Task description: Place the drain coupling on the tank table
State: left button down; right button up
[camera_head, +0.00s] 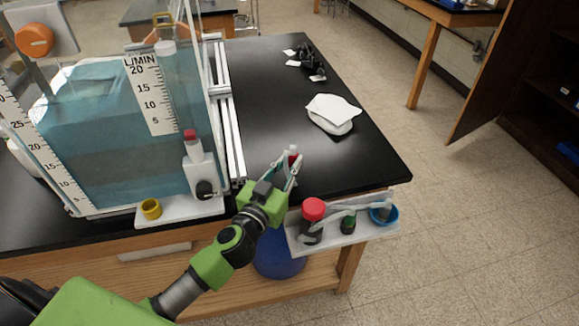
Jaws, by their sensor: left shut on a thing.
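My left gripper (289,172) reaches in from the lower left, over the front edge of the black tank table (375,165). It is shut on a small part with a red end and a pale body (293,152), which seems to be the drain coupling. The fingers hide much of this part. I cannot tell whether it touches the table top. My right gripper is not in view.
A water-filled tank (120,140) with flow scales stands at left; a yellow ring (151,208) sits on a ledge before it. A white side shelf (345,235) holds a red-capped bottle (312,212) and a blue bowl (384,214). White cloths (333,110) and dark parts (305,55) lie farther back.

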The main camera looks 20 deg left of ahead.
pick_arm(q)
jog(key=shift+f, duration=0.1)
jog(key=shift+f, duration=0.15)
jog(key=c, duration=1.9)
grip_release()
jog(key=shift+r, duration=0.3)
jog(key=s+a+b, duration=0.1)
jog(key=s, duration=1.1)
